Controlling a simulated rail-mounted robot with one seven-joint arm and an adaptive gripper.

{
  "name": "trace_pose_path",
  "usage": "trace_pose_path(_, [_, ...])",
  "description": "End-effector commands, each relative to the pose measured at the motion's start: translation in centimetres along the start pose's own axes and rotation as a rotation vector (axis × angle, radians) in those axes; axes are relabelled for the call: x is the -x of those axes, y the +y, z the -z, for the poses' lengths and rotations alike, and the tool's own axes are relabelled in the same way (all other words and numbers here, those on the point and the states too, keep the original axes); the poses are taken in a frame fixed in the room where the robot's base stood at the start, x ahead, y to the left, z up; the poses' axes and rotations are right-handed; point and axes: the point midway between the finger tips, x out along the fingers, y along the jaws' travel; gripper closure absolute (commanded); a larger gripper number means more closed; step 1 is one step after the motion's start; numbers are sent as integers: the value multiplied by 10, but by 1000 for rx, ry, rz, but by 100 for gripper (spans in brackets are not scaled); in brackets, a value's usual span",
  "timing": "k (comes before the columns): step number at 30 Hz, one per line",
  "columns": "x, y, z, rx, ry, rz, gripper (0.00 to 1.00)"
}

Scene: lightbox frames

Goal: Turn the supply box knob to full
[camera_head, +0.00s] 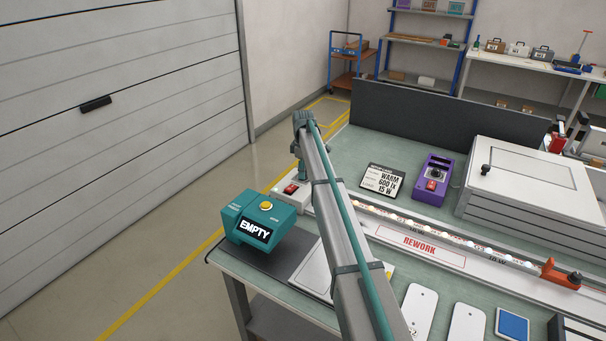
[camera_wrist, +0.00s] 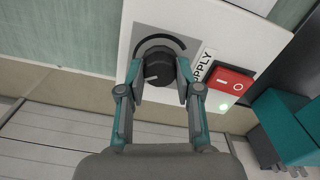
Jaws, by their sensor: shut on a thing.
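The supply box (camera_wrist: 200,30) is white; its label is partly covered by my gripper and reads "PPLY" in the wrist view. Its round black knob (camera_wrist: 158,63) sits inside a dark curved scale. My gripper (camera_wrist: 160,72) has a finger on each side of the knob and is shut on it. I cannot clearly read the knob's pointer.
A teal unit (camera_head: 252,204) showing "EMPTY" stands close by the supply box. A purple box (camera_head: 434,176) and a white lightbox (camera_head: 515,185) stand farther right. A lit strip (camera_head: 425,226) runs along the bench.

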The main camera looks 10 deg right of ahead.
Motion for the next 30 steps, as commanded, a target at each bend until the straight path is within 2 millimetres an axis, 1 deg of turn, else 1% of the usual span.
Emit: trace_pose_path(30, [0,1,0,-966,0,0,100])
